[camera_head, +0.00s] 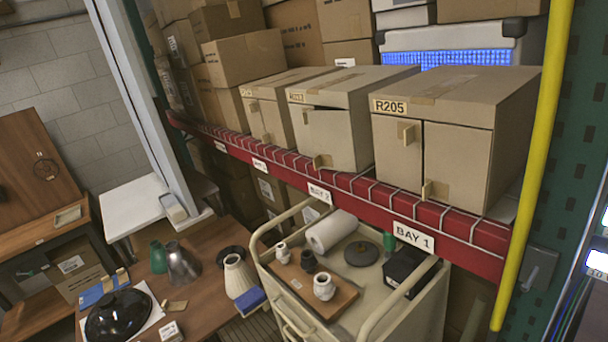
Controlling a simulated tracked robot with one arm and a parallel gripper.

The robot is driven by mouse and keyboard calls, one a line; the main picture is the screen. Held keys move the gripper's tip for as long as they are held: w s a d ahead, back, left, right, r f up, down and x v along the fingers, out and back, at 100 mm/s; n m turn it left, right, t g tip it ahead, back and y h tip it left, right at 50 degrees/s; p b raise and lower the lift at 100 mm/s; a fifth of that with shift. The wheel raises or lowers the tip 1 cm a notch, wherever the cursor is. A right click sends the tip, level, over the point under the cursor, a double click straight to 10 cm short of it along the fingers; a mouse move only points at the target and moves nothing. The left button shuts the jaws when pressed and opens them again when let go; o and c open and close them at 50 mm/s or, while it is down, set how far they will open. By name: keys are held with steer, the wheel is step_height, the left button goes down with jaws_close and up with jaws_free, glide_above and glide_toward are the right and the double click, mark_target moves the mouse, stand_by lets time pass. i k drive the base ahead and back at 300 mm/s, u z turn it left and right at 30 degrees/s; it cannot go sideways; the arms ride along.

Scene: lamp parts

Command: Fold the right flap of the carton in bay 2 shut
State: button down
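The bay 2 carton (362,88) is the middle of three brown cartons on the red shelf, behind the BAY 2 label (320,193). Its right flap (332,138) stands slightly ajar, with a dark gap along its top edge. A small tan tab (322,161) sticks out near the flap's lower left. The left flap (298,128) is a narrow strip in this view and looks close to shut. My gripper is not in view.
The bay 1 carton (460,95), marked R205, stands to the right with both flaps shut. Another carton (272,88) stands to the left. A yellow post (543,150) rises at right. Below are a loaded cart (375,325) and a wooden table (205,290).

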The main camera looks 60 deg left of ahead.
mark_target(332, 132)
steer(key=k, duration=0.6)
steer(key=u, duration=0.75)
steer(key=i, duration=1)
steer(key=z, duration=0.05)
